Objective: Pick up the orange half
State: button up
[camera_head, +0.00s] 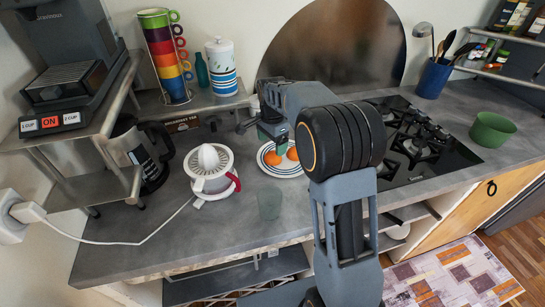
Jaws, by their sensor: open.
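Orange halves (272,158) lie on a white plate with blue rings (283,172) on the grey counter, left of the middle of the head view. A second orange piece (292,154) shows beside the first, partly hidden by my arm. My gripper (262,132) is above the back of the plate, seen from behind my arm. My arm hides part of the plate's right side.
A white citrus juicer (210,172) with a red handle stands left of the plate. A clear glass (269,203) stands in front of it. A coffee pot (145,155), stacked mugs (165,55) and a canister (221,68) are at left. A gas hob (430,145) and green bowl (491,131) are at right.

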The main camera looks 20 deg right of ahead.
aim_at(273, 153)
jog(key=shift+s+d+f, duration=0.1)
jog(key=shift+d+f, duration=0.05)
jog(key=shift+f, duration=2.5)
jog(key=c, duration=1)
